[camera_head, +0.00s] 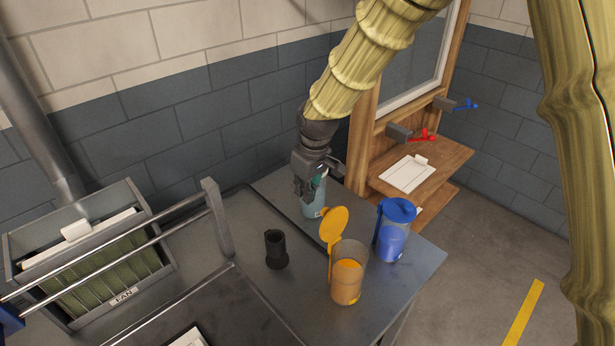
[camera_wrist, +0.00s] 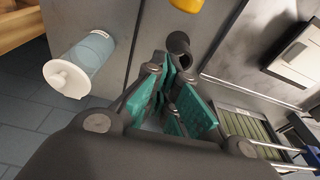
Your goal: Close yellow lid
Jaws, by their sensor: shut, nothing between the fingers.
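The yellow lid (camera_head: 334,224) stands open, tilted up at the left rim of a clear container (camera_head: 346,283) with orange contents. A yellow rounded part (camera_wrist: 186,4) shows at the top edge of the wrist view; most of it is cut off. My gripper (camera_head: 305,194) is shut and empty, behind and left of the yellow lid and apart from it. Its teal finger pads (camera_wrist: 172,103) are close together in the wrist view. In the head view it overlaps a pale blue container (camera_head: 315,205), whose white lid (camera_wrist: 69,79) shows in the wrist view.
A container with a blue lid (camera_head: 398,210) stands right of the orange one. A black cup (camera_head: 275,249) stands to its left, also in the wrist view (camera_wrist: 178,44). A metal rack (camera_head: 122,296) with rails is at the left. Grey table (camera_head: 262,205) is bare behind the cup.

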